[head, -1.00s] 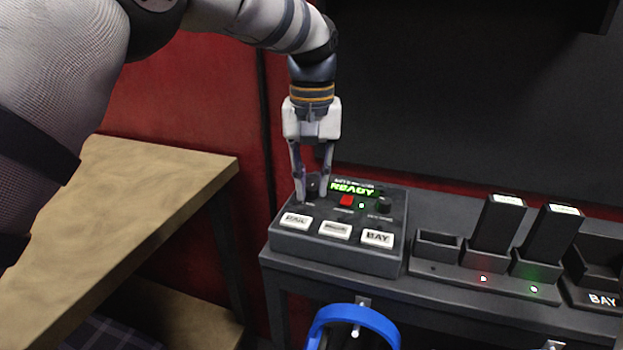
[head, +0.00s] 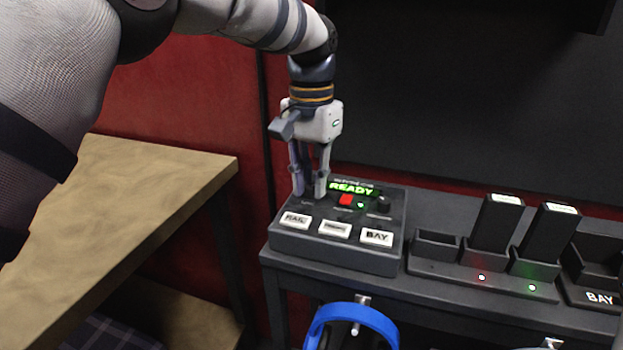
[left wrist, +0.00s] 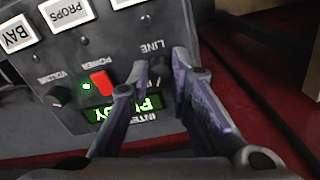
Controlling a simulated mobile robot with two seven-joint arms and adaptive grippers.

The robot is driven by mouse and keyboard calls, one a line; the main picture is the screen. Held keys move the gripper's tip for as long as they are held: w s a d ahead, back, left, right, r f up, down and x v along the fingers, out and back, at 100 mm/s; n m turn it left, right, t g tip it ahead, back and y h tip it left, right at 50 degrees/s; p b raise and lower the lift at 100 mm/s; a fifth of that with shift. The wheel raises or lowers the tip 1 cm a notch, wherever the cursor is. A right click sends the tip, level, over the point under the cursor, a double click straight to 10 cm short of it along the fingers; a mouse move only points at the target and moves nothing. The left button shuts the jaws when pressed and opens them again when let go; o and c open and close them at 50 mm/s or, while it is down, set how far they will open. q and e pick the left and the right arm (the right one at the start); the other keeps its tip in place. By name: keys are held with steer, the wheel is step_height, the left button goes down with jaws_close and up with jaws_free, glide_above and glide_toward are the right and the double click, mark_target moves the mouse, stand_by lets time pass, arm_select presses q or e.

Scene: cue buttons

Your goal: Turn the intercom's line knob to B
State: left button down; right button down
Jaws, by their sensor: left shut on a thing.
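The intercom (head: 355,255) is a dark box on the shelf, with a green READY display (head: 352,188), a red power switch (head: 346,200) and white RAIL, PROPS and BAY buttons. My left gripper (head: 309,194) points down at the box's back left and hides the line knob in the head view. In the left wrist view the dark line knob (left wrist: 158,70) sits under the LINE label, between the fingertips of my left gripper (left wrist: 161,80), which is shut on it. The knob's pointer and its letters cannot be read. My right gripper is not in view.
The volume knob (left wrist: 58,96) is on the far side of the power switch from the line knob. A charger (head: 470,255) with two dark packs stands right of the intercom. A blue ring-shaped thing (head: 355,312) is in front, and a wooden table (head: 130,200) is at left.

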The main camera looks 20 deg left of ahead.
mark_target(311, 186)
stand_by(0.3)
arm_select(q)
steer(key=c, duration=1.5)
jaws_free()
steer(key=shift+o, duration=0.2)
step_height(311, 186, up, 12)
